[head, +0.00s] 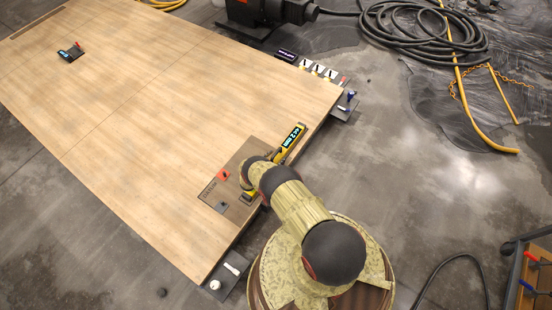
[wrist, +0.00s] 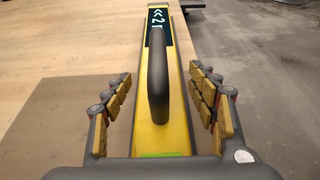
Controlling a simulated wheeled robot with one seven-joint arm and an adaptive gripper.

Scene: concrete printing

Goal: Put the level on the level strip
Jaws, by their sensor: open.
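The level is a long yellow bar with a black handle (wrist: 158,75) and a lit display. In the head view the level (head: 291,139) lies along the table's right edge, partly hidden by my arm. My gripper (wrist: 160,100) is open, its fingers on either side of the level with visible gaps. In the head view my wrist hides the fingers. The level's near part lies over a brown mat (head: 216,186) with writing. A narrow brown strip (head: 36,22) lies at the table's far left edge; I cannot tell whether it is the level strip.
The wooden table (head: 140,100) is mostly clear. A small dark device (head: 70,52) lies far left. A red item (head: 223,174) and a grey item (head: 222,206) are on the mat. Small tagged items (head: 317,69) line the far edge. A coiled hose (head: 425,35) is on the floor.

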